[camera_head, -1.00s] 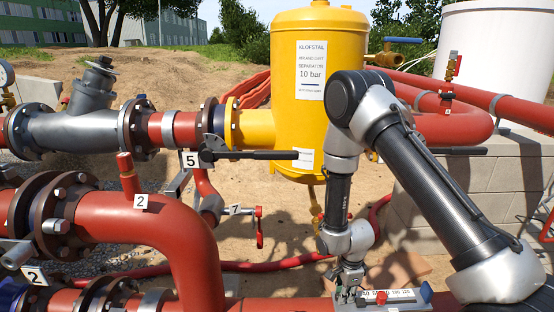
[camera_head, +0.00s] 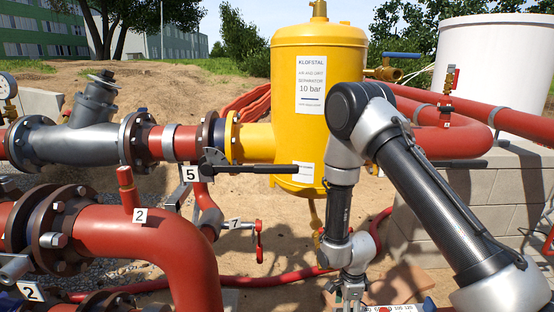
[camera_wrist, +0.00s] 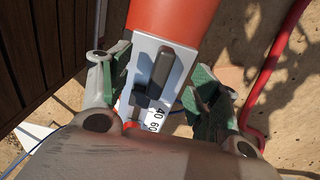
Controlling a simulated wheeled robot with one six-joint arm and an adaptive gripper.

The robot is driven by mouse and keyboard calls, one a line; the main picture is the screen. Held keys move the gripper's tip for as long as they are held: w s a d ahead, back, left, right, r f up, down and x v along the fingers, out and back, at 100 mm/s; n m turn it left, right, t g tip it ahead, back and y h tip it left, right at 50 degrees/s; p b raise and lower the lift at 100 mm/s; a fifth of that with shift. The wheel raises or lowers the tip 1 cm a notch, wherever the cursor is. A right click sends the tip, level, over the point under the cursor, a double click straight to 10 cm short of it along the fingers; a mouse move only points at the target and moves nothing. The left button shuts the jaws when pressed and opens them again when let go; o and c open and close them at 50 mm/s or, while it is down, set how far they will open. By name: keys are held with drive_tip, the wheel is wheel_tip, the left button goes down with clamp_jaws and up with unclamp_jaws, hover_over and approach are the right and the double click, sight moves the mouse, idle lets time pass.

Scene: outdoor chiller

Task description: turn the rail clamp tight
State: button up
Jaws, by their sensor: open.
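In the wrist view a dark grey bar handle (camera_wrist: 163,68), which looks like the rail clamp's, lies over a white scale plate (camera_wrist: 142,52) on a red pipe. A darker block sits at the handle's lower end, and a small red part (camera_wrist: 131,124) lies below it. My gripper (camera_wrist: 160,85) is open, with one green-padded finger on each side of the handle. Gaps show between the pads and the handle; depth is hard to judge. In the head view my gripper (camera_head: 351,294) is low in the picture, and the scale plate (camera_head: 404,308) is mostly cut off.
A yellow separator tank (camera_head: 290,85) stands behind my arm. A black lever (camera_head: 245,166) reaches across in front of it. A large red pipe (camera_head: 155,240) bends at the left. A block wall (camera_head: 500,195) is at the right. In the wrist view dark slats (camera_wrist: 45,50) lie at the left.

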drive_tip(key=shift+r, duration=3.1)
wheel_tip(320, 180, up, 12)
drive_tip(key=s+d+r+n+t, duration=0.1)
drive_tip(key=s+d+r+n, duration=0.4)
drive_tip(key=r, duration=0.4)
drive_tip(key=s+d+r+n+t, duration=0.2)
drive_tip(key=s+d+r+n, duration=0.3)
drive_tip(key=r, duration=0.5)
drive_tip(key=s+d+r+n+t, duration=0.1)
drive_tip(key=s+d+r+n, duration=0.4)
drive_tip(key=s+r+n, duration=0.2)
wheel_tip(320, 180, up, 3)
drive_tip(key=shift+s+f+n, duration=0.1)
drive_tip(key=shift+s+n, duration=0.3)
drive_tip(key=shift+s, duration=0.65)
